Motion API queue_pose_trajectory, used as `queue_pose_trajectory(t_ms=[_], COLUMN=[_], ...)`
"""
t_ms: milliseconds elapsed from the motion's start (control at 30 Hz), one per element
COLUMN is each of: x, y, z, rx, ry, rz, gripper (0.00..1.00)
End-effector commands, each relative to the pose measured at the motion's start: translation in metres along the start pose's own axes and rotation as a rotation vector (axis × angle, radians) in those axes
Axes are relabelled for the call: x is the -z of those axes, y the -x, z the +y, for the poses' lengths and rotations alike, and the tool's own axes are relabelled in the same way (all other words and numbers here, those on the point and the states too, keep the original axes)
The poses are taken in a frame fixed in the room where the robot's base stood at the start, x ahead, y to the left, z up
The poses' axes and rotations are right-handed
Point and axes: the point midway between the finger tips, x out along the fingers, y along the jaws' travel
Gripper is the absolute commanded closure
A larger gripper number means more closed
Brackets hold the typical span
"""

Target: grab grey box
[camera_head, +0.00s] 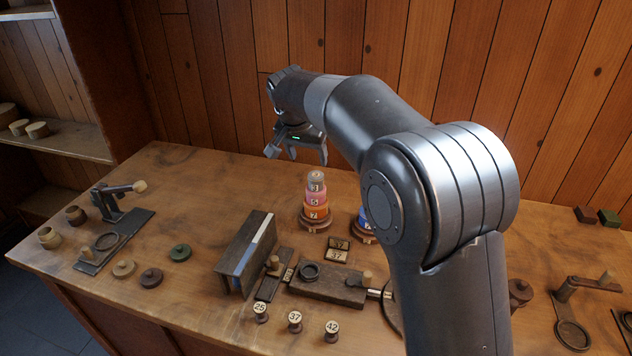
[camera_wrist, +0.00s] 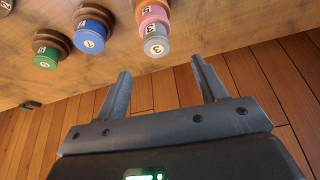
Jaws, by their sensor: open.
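No plain grey box stands out; the grey thing I see is a small grey piece (camera_head: 317,179) marked 3. It tops a stack of a pink piece (camera_head: 316,197) and an orange piece (camera_head: 316,213) on a round brown base. My gripper (camera_head: 297,153) is open and empty, above and a little behind the stack, near the plank wall. In the wrist view the grey piece (camera_wrist: 157,48) shows just beyond the open fingertips (camera_wrist: 161,66), apart from them and not between the fingers.
A blue piece (camera_wrist: 91,38) and a green piece (camera_wrist: 46,60) stand beside the stack; my arm partly hides the blue one in the head view. A dark upright board (camera_head: 243,250) stands front left of the stack. Small numbered spools (camera_head: 295,320) line the front.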

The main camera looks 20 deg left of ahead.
Motion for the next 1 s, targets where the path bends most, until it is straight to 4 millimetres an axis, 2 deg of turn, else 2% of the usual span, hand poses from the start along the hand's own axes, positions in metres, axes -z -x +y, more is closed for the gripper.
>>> queue_pose_trajectory(t_ms=[300,533,733,833,1000], x=[0.0,0.0,0.0,0.0,0.0], y=[-0.047,-0.065,-0.095,-0.103,-0.103], z=[0.002,0.004,0.007,0.007,0.007], rx=[-0.002,-0.001,-0.002,-0.002,-0.001], ry=[-0.001,0.0,0.0,0.0,0.0], rz=[-0.002,-0.001,-0.002,-0.001,0.0], gripper=[0.35,0.35,0.35,0.35,0.35])
